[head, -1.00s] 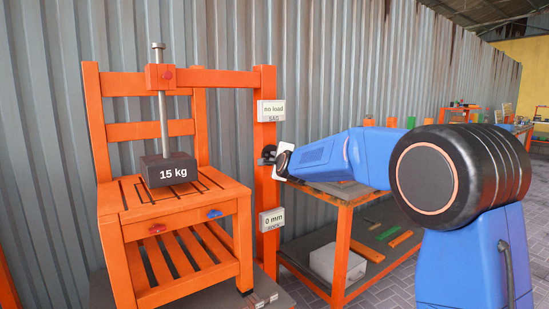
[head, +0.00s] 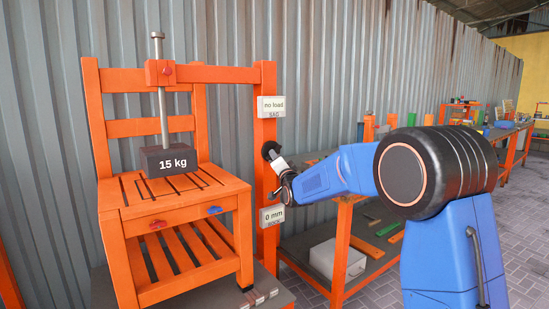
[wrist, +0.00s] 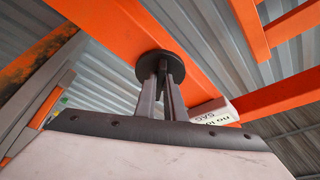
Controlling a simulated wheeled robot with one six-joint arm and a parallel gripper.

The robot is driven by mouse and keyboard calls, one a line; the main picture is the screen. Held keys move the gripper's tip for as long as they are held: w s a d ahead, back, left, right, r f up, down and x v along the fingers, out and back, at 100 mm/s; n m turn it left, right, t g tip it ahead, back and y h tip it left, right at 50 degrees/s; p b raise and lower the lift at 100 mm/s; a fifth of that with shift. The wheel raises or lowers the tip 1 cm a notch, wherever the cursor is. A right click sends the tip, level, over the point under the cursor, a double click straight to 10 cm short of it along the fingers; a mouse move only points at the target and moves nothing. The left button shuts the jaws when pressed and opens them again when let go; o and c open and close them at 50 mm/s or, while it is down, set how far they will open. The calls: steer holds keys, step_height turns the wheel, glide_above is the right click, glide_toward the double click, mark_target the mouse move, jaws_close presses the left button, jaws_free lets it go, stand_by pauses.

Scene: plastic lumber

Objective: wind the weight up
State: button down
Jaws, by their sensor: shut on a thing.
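A dark block marked "15 kg" (head: 168,160) hangs on a grey threaded rod (head: 162,95) from the orange press frame, above the slatted orange chair seat (head: 215,185). It appears slightly clear of the seat. A round black crank piece (head: 270,149) is on the orange post (head: 264,190); it also shows in the wrist view (wrist: 150,68). My gripper (head: 279,163) is at this piece from the right and below. In the wrist view my gripper's two fingers (wrist: 162,80) are close together against the black disc, shut on a part they mostly hide.
On the post, the upper sign (head: 271,106) reads "no load" and the lower sign (head: 272,216) reads "0 mm". A workbench (head: 345,197) stands right of the post, with a pale box (head: 337,260) on its lower shelf. A corrugated wall is close behind.

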mark_target(277, 152)
steer(key=d+m+g+y, duration=0.1)
steer(key=m+g+y, duration=0.2)
steer(key=m, duration=0.8)
steer(key=w+m+g+y, duration=0.1)
steer(key=m+g+y, duration=0.2)
steer(key=m, duration=0.9)
steer(key=d+r+m+g+y, duration=0.1)
steer(key=m+g+y, duration=0.2)
steer(key=m, duration=0.9)
steer(key=shift+w+d+g+y, duration=0.3)
steer(key=shift+w+d, duration=0.05)
steer(key=c, duration=1.8)
jaws_free()
steer(key=shift+c, duration=0.2)
